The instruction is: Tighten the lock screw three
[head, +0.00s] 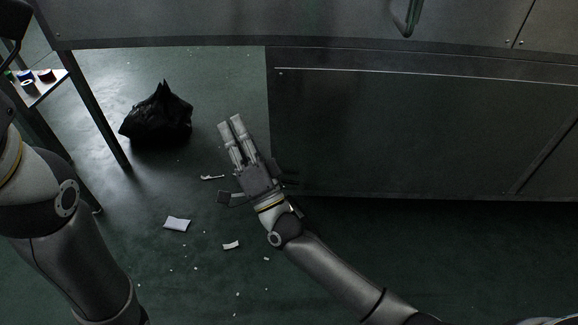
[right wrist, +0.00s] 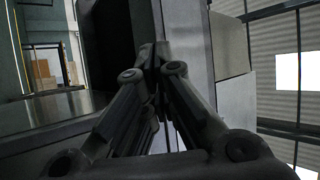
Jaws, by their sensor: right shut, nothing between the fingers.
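My right gripper (head: 231,128) is in the middle of the head view, its fingers together and empty, pointing up the picture beside the left edge of the dark metal machine body (head: 420,130). In the right wrist view the fingers (right wrist: 160,62) meet at their tips with nothing between them. No lock screw can be made out in either view. My left arm comes in at the left edge of the head view, and its gripper fingers are not visible.
A black bag (head: 157,115) lies on the green floor. Paper scraps, including a white piece (head: 177,223), are scattered nearby. A side table (head: 48,84) with small rolls stands at the far left. A metal handle (head: 407,18) is on the machine at the top. Open floor lies left of the machine.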

